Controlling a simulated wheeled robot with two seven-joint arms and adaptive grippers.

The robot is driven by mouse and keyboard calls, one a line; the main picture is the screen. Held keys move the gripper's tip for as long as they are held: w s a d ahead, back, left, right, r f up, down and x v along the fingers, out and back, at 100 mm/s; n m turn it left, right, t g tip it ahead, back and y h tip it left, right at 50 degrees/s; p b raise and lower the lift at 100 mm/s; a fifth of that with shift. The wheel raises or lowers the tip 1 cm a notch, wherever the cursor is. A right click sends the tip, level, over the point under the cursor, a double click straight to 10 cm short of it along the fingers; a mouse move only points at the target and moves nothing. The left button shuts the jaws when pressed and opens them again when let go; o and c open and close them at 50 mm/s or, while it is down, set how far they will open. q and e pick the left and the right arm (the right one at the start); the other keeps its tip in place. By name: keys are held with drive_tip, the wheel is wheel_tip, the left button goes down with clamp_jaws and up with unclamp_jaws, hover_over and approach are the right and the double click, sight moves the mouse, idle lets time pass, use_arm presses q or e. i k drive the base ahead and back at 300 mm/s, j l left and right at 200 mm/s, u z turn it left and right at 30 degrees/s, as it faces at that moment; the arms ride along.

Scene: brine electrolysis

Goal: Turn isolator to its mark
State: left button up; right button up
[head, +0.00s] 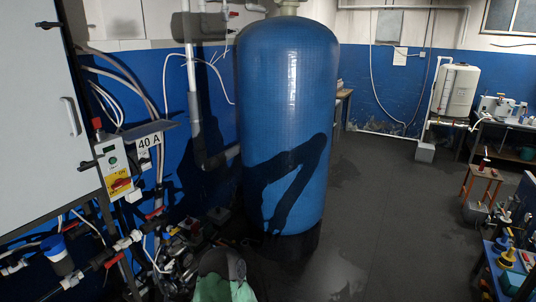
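The isolator (120,186) is a small red rotary handle on a yellow plate, low on a grey control box at the left of the head view. Lettering on the plate looks like "ON", but the handle's exact angle and any mark are too small to tell. Neither gripper shows in the head view. A dark arm-shaped shadow falls on the blue tank.
A large blue tank (288,110) stands in the middle. A grey cabinet (50,130) fills the upper left. Pipes and red-handled valves (125,242) crowd the lower left. Open floor (375,220) lies right of the tank, with a small red stool (485,174) beyond.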

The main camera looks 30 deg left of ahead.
sight(119, 183)
drive_tip(key=i+u, duration=0.85)
drive_tip(key=i+l+u, duration=0.15)
drive_tip(key=i+u, duration=0.15)
drive_tip(key=u, duration=0.15)
